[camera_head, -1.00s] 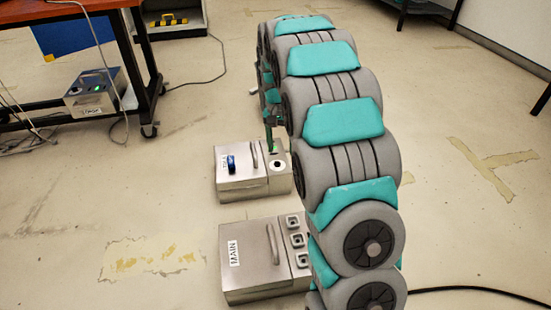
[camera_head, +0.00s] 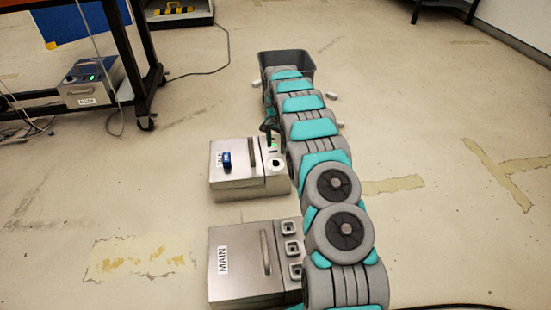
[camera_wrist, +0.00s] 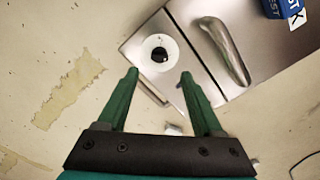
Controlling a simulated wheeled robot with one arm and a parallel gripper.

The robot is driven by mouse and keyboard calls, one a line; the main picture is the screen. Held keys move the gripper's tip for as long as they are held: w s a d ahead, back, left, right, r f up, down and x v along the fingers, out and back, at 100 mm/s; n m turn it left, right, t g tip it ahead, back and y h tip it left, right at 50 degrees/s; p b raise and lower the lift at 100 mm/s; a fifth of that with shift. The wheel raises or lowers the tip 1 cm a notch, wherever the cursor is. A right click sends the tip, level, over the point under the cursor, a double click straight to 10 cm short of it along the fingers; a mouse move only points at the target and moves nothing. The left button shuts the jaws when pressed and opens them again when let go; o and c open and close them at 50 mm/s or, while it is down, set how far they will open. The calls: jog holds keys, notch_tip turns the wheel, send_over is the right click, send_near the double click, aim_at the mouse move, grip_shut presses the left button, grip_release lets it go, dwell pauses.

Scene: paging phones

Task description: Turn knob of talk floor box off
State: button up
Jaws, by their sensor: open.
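The talk floor box (camera_head: 222,185) is a silver metal box on the floor, left of my arm, with a handle on top and a label partly covered by a small blue block (camera_head: 226,161). Its knob (camera_head: 275,163) is a dark piece on a white round dial near the box's right end. In the wrist view the knob (camera_wrist: 160,54) lies just beyond my fingertips, between their lines; its setting is not readable. My gripper (camera_wrist: 159,75) is open and empty, its green fingers apart. In the head view my gripper (camera_head: 271,139) is small and partly hidden beside the box.
A second silver box marked MAIN (camera_head: 232,284) stands nearer. A handle (camera_wrist: 222,48) and the blue block (camera_wrist: 284,8) lie beside the knob in the wrist view. A grey bin (camera_head: 298,60) stands behind my arm. A wheeled table (camera_head: 142,90) is at left.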

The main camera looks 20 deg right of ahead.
aim_at(276, 162)
notch_tip(276, 162, down, 8)
jog(key=shift+r+b, duration=0.1)
jog(key=shift+b, duration=0.25)
grip_shut()
dwell(0.5)
